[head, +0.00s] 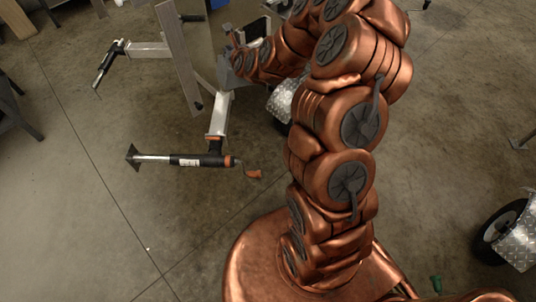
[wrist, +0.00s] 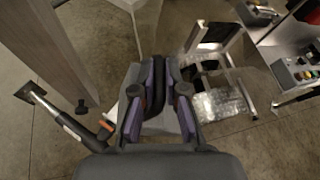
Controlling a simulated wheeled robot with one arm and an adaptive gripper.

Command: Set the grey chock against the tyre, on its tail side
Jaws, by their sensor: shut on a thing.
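My gripper (wrist: 160,112) is shut on the grey chock (wrist: 172,118), which sits between its fingers in the wrist view. In the head view the grey chock (head: 231,76) shows beside the trailer frame, partly hidden by my gripper (head: 236,50). The tyre sits under a diamond-plate fender (head: 281,100), mostly hidden behind my arm in the head view. In the wrist view the fender (wrist: 218,104) and the dark tyre (wrist: 207,77) appear right of the chock, apart from it. I cannot tell the chock's height above the floor.
A post (wrist: 57,45) rises left in the wrist view. Another trailer's wheel (head: 497,232) is at right. Floor (head: 80,225) at lower left is clear.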

